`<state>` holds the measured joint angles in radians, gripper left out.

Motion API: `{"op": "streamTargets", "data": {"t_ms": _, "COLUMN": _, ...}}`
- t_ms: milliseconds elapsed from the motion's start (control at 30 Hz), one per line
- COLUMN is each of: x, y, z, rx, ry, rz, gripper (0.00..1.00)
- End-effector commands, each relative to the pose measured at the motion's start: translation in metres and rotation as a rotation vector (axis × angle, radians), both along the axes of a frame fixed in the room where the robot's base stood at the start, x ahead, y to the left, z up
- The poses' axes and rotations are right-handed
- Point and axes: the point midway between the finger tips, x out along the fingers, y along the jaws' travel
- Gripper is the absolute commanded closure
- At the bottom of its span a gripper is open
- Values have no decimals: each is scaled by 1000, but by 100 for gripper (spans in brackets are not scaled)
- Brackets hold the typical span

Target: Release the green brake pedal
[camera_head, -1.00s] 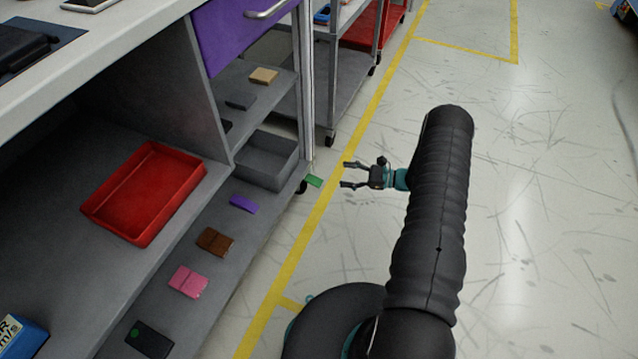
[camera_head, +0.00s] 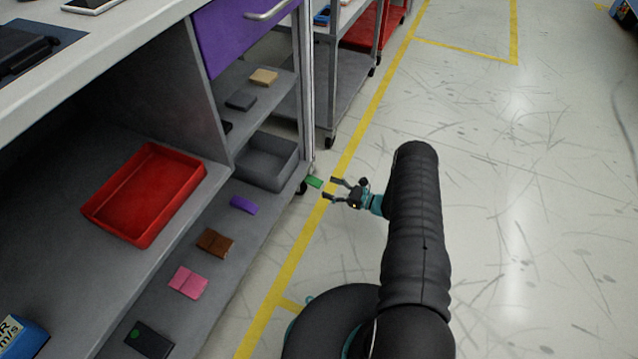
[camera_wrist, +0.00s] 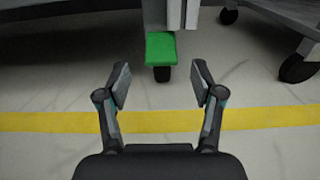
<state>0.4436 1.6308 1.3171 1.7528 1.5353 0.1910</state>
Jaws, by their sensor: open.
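The green brake pedal (camera_head: 314,182) sticks out beside a caster at the foot of the bench's right corner post. In the wrist view the green pedal (camera_wrist: 160,49) is a flat plate above a dark wheel, centred ahead of the fingers. My gripper (camera_head: 332,189) is open and empty, just right of the pedal in the head view. In the wrist view my gripper (camera_wrist: 160,85) has its fingers spread on either side of the pedal's line. The pedal lies beyond the fingertips, with a gap between.
The caster wheel (camera_wrist: 162,74) is under the pedal. The bench's lower shelf holds a grey bin (camera_head: 266,160); a red tray (camera_head: 143,193) sits further left. A second cart's wheel (camera_wrist: 298,68) stands at right. The floor right of the yellow line (camera_head: 306,232) is clear.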

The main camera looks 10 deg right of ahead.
Motion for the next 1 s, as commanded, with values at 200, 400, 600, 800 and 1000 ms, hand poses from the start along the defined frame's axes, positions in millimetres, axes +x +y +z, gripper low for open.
{"op": "streamTargets", "data": {"t_ms": 200, "x": 20, "y": 29, "z": 0, "rx": 0, "ry": -2, "rz": 2, "gripper": 33}}
{"op": "streamTargets", "data": {"t_ms": 400, "x": 30, "y": 41, "z": 0, "rx": -1, "ry": -1, "rz": 1, "gripper": 33}}
{"op": "streamTargets", "data": {"t_ms": 600, "x": 32, "y": 44, "z": 0, "rx": 0, "ry": 0, "rz": 0, "gripper": 33}}
{"op": "streamTargets", "data": {"t_ms": 800, "x": 32, "y": 44, "z": 0, "rx": -1, "ry": -1, "rz": 0, "gripper": 48}}
{"op": "streamTargets", "data": {"t_ms": 1000, "x": 31, "y": 44, "z": 0, "rx": 0, "ry": 0, "rz": 2, "gripper": 93}}
